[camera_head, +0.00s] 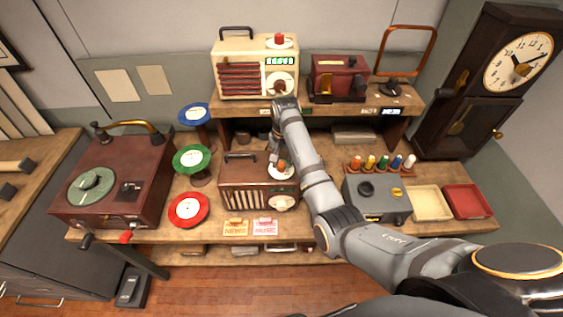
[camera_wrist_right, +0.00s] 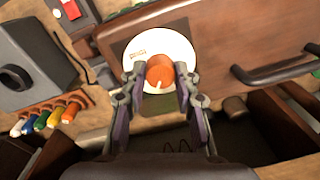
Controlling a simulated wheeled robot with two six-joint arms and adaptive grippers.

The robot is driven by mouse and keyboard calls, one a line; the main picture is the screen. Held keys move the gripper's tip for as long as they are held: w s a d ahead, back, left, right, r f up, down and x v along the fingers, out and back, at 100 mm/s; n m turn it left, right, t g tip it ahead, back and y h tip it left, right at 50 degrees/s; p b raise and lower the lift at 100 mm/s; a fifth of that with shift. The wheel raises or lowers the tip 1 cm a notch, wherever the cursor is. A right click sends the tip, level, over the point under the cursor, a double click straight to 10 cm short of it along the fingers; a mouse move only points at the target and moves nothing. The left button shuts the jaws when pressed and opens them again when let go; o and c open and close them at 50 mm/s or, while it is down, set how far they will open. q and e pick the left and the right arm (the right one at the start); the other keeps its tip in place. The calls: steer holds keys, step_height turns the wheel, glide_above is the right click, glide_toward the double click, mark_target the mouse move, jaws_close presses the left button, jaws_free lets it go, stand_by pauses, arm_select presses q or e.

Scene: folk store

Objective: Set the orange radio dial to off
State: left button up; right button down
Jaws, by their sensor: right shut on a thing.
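The brown wooden radio (camera_head: 240,190) stands on the workbench. A white round dial plate (camera_head: 285,175) lies on its top near the right end, with an orange knob (camera_head: 282,166) at its centre. In the right wrist view the orange knob (camera_wrist_right: 160,72) has a white mark at its lower edge. A small orange label (camera_wrist_right: 138,54) shows on the upper left of the dial plate (camera_wrist_right: 178,48); I cannot read it. My right gripper (camera_head: 279,158) is over the dial, its two fingers (camera_wrist_right: 161,82) shut on the knob's sides. My left gripper is out of view.
A cream radio (camera_head: 240,78) and a red box (camera_head: 338,78) stand on the shelf behind. A grey box (camera_head: 378,208) with a row of coloured pegs (camera_head: 383,162) is right of the radio. Coloured round stands (camera_head: 192,158) and a record player (camera_head: 115,180) are left.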

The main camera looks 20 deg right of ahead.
steer(key=n, duration=0.6)
steer(key=shift+w, duration=0.1)
stand_by(0.5)
steer(key=c, duration=1)
jaws_free()
